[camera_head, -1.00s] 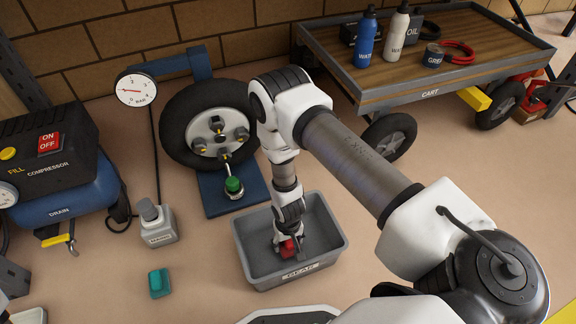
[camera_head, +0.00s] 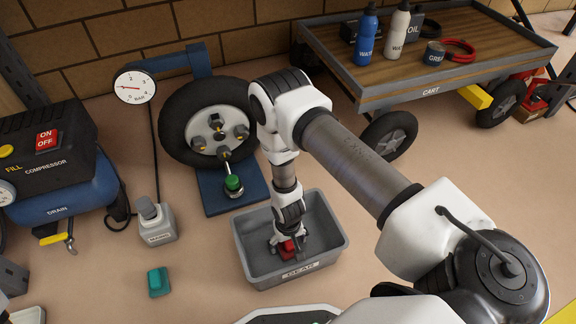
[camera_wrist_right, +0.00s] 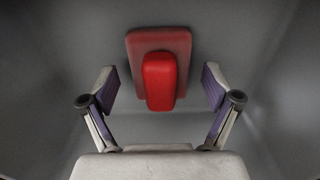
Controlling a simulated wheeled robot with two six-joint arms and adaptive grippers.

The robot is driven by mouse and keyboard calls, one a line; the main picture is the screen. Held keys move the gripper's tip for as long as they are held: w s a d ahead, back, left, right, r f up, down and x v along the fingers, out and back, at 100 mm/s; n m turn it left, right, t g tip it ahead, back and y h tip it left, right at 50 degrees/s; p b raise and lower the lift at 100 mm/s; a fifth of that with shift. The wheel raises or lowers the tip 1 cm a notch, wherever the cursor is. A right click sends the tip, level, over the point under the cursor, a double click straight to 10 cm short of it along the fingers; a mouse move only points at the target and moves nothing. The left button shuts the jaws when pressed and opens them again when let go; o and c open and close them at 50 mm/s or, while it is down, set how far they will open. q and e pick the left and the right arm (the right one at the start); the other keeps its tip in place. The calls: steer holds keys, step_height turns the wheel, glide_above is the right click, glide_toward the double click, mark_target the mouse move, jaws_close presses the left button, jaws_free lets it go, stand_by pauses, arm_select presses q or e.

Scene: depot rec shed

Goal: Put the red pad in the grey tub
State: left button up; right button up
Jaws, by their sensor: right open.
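The red pad (camera_head: 287,248) lies inside the grey tub (camera_head: 249,272), on its floor, partly hidden by my right gripper in the head view. In the right wrist view the red pad (camera_wrist_right: 160,80) shows a wide base with a raised narrower block on top. My right gripper (camera_head: 288,244) reaches down into the tub. In the right wrist view the right gripper (camera_wrist_right: 159,90) is open, its fingers spread on either side of the pad and apart from it. My left gripper is not in view.
A teal block (camera_head: 158,282) lies on the floor left of the tub. A wheel on a blue stand (camera_head: 209,200), a grey-white box (camera_head: 156,225) and a compressor (camera_head: 60,185) stand behind and left. A loaded cart (camera_head: 450,75) stands at the back right.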

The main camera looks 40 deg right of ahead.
step_height(320, 180, up, 11)
steer(key=p, duration=0.5)
steer(key=shift+f+p, duration=0.2)
steer(key=shift+p, duration=0.1)
steer(key=shift+s+r, duration=0.15)
steer(key=shift+r, duration=0.15)
steer(key=s+r+n, duration=0.1)
steer(key=s+r, duration=0.2)
steer(key=s, duration=0.4)
steer(key=s+r+n, duration=0.1)
steer(key=s+r, duration=0.2)
steer(key=s, duration=0.5)
steer(key=shift+s+a, duration=0.25)
steer(key=shift+a, duration=0.15)
